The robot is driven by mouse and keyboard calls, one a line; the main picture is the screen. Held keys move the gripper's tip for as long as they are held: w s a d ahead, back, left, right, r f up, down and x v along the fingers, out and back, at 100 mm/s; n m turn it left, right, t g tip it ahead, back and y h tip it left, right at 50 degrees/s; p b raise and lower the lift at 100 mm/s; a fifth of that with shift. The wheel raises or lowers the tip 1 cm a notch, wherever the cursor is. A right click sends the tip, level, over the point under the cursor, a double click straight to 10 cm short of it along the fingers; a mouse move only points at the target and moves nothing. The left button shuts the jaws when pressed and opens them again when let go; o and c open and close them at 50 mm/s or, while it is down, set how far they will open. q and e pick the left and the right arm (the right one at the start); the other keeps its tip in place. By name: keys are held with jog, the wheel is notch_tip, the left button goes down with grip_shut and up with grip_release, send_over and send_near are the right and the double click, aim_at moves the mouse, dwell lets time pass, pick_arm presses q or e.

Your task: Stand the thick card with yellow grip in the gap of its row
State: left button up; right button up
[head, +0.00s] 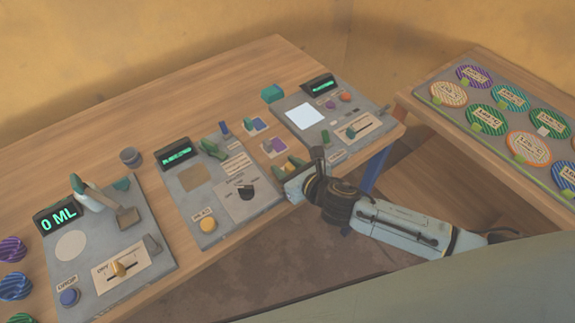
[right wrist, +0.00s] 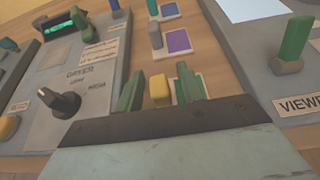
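A yellow grip block (right wrist: 159,91) shows in the right wrist view, at the near end of a row of small picture squares on the table. The thick card below it is hidden. My right gripper (head: 289,166) has its two green fingers on either side of the yellow grip, which also lies between the fingertips in the right wrist view. A narrow space shows on each side, so the fingers look open. My left gripper is not in view.
The dryer panel (head: 184,207) stands left of the row and the viewer panel (head: 318,127) right of it. A panel reading 0 ML (head: 135,271) is at the far left. A teal block (head: 272,93) sits behind. A tray (head: 437,110) of round discs stands at the right.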

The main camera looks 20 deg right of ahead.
jog(key=shift+s+r, duration=0.1)
jog(key=shift+r, duration=0.1)
jog(key=p+v, duration=0.1)
jog(key=v, duration=1)
jog(key=shift+s+d, duration=0.15)
jog(key=shift+s, duration=0.2)
jog(key=shift+r, duration=0.1)
